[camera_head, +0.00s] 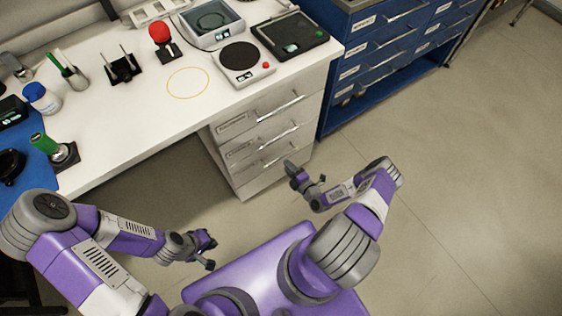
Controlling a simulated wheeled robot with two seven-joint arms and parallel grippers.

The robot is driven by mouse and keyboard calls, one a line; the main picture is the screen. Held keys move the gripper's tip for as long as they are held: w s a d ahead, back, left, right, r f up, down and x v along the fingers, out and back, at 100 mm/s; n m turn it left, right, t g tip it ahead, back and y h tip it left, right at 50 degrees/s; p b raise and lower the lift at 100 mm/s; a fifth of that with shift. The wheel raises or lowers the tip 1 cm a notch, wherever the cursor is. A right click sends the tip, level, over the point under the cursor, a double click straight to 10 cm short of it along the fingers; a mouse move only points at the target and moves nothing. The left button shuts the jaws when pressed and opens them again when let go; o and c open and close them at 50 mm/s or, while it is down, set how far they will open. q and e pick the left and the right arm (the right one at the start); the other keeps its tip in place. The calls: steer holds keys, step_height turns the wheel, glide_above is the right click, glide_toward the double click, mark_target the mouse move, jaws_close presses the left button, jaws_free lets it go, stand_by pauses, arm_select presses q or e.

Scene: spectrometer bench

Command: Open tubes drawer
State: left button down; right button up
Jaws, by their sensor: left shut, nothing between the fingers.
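A white drawer unit (262,138) under the bench has three stacked drawers with bar handles, all shut. A blue cabinet (390,45) to its right holds several labelled drawers with bar handles, also shut. The labels are too small to read, so I cannot tell which drawer is the tubes drawer. My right gripper (304,180) is in front of the white unit's lower drawers, apart from the handles as far as I can see; its jaw opening is unclear. My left gripper (207,249) is shut and empty, low over the floor left of my body.
The white bench (140,120) carries a round-plate device (240,58), a dark flat device (291,36), a red-topped stand (161,40), bottles and a green-capped item (42,144). The floor (460,170) at the right is clear.

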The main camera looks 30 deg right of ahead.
mark_target(281, 157)
steer(key=shift+n, duration=0.3)
steer(key=b+x, duration=0.1)
steer(key=x, duration=0.1)
steer(key=b+x, duration=0.1)
steer(key=x, duration=0.2)
steer(key=b+x, duration=0.1)
steer(key=x, duration=0.1)
steer(key=shift+w+d+f, duration=0.15)
steer(key=shift+d, duration=0.1)
jaws_close()
